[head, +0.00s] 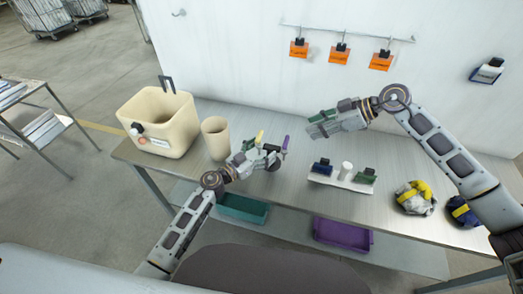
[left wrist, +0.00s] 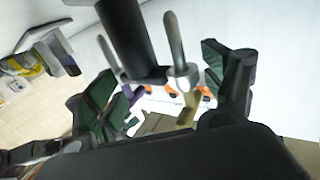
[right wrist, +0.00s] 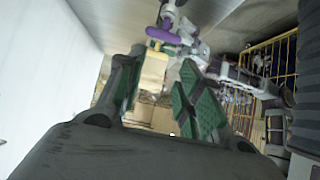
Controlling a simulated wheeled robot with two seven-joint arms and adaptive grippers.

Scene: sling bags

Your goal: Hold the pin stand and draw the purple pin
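The pin stand is dark, with a thick post and a short crossbar (left wrist: 150,76); it shows close up in the left wrist view. A purple pin (head: 285,143) and a yellow pin (head: 260,136) stick up from it in the head view. My left gripper (head: 266,152) is at the stand, its fingers spread wide on either side; no firm contact shows. My right gripper (head: 312,126) is open and empty, above the table, right of the stand. In the right wrist view, the purple pin (right wrist: 163,35) shows beyond its fingertips.
A cream bin (head: 158,118) and a beige cup (head: 216,139) stand left. A white tray (head: 340,184) with small dark items lies right of the stand. Two bundles (head: 414,197) lie further right. Orange tags (head: 339,56) hang on the wall. A teal tray (head: 243,208) and purple tray (head: 343,234) sit below.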

